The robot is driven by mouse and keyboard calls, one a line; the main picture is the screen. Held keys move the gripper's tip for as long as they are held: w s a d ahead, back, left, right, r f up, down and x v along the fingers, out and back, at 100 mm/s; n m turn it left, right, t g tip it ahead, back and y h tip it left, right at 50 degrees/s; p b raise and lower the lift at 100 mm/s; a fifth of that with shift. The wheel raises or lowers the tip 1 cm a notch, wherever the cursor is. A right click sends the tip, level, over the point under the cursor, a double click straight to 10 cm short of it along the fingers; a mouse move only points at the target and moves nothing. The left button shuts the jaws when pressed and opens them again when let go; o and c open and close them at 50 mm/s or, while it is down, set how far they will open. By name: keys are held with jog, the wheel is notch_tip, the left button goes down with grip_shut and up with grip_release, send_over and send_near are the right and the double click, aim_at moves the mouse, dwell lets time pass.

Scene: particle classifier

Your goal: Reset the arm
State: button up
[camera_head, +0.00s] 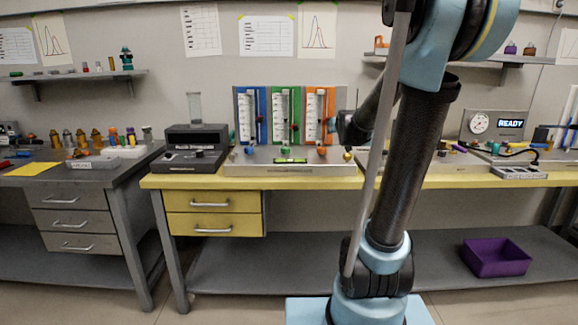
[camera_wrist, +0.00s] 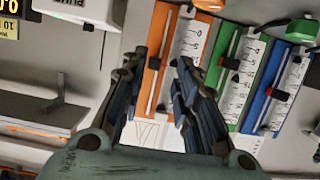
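My arm (camera_head: 405,160) rises from the base at the right of centre and bends over at the top. My gripper (camera_head: 350,128) hangs at the level of the instrument panels, just right of the orange panel (camera_head: 319,100), and is partly hidden by my arm. In the wrist view my gripper (camera_wrist: 157,75) has its two dark fingers spread apart, with nothing between them. The orange panel (camera_wrist: 159,53) shows behind the fingers there, with the green panel (camera_wrist: 222,65) and the blue panel (camera_wrist: 267,95) to the right. I cannot tell the exact distance to the panels.
The yellow-edged bench (camera_head: 300,180) carries a dark device (camera_head: 190,150) at the left and a READY display (camera_head: 510,123) at the right. A purple bin (camera_head: 496,257) sits on the lower shelf. Another bench with bottles (camera_head: 80,138) stands left. Wall shelves hang above.

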jog(key=s+f+g, duration=0.4)
jog(key=s+f, duration=0.3)
jog(key=s, duration=0.6)
jog(key=s+f+g, duration=0.4)
jog(key=s+f, duration=0.4)
jog(key=s, duration=0.6)
jog(key=s+f+g, duration=0.4)
jog(key=s+f, duration=0.3)
jog(key=s, duration=0.7)
jog(key=shift+f, duration=0.3)
jog(key=shift+w+f, duration=0.2)
jog(key=shift+w, duration=0.3)
